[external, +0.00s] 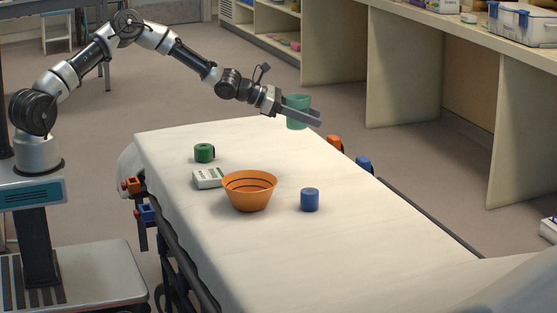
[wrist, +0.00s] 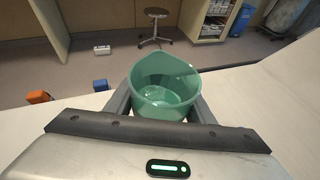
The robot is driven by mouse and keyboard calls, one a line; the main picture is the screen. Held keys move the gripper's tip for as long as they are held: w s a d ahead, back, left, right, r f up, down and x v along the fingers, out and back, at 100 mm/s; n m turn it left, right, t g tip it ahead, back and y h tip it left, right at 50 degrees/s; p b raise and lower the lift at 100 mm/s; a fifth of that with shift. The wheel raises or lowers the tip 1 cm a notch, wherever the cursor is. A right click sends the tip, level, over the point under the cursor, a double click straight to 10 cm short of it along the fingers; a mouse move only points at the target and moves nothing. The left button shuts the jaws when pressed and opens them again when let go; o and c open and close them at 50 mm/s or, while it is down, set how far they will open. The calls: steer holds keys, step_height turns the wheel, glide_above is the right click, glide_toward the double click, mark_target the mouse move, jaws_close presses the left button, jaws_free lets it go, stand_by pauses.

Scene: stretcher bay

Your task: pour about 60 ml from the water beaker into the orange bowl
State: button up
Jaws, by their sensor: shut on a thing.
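The water beaker is a translucent green cup; in the wrist view the beaker (wrist: 165,78) sits between my fingers, looks upright and has clear liquid low inside. In the external view the beaker (external: 298,101) is held above the far part of the stretcher. My gripper (external: 300,113) is shut on it, and both fingers of my gripper (wrist: 160,108) flank its wall in the wrist view. The orange bowl (external: 249,191) stands on the white stretcher, nearer the camera than the beaker and apart from it. Dark rings line its inside; its bottom is hidden.
On the stretcher (external: 340,260), a green roll (external: 204,153) and a white box (external: 208,178) lie left of the bowl, and a blue cylinder (external: 310,199) stands to its right. Orange (external: 335,144) and blue (external: 364,164) clamps sit at the far edge. The near-right sheet is clear.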

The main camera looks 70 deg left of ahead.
steer(key=s+d+m+g+h, duration=0.4)
steer(key=s+d, duration=0.8)
steer(key=s, duration=0.4)
steer(key=s+d+m+g+h, duration=0.3)
steer(key=s+d+m, duration=0.2)
steer(key=s+d, duration=0.85)
steer(key=f, duration=0.3)
steer(key=s+a+f, duration=0.1)
steer(key=f, duration=0.3)
steer(key=s+a+f, duration=0.1)
steer(key=f, duration=0.2)
steer(key=shift+s+a+f, duration=0.15)
steer(key=shift+s+f, duration=0.1)
steer(key=shift+f, duration=0.05)
steer(key=shift+r, duration=0.1)
steer(key=w+a+r+n+g+h+p, duration=0.2)
steer(key=w+r+n+h+p, duration=0.1)
steer(key=r+n, duration=0.3)
steer(key=shift+a+n+h+p, duration=0.25)
steer(key=shift+n+h+p, duration=0.6)
steer(key=shift+n, duration=0.25)
steer(key=shift+w+r+h, duration=0.15)
steer(key=shift+r+h, duration=0.1)
steer(key=shift+r, duration=0.05)
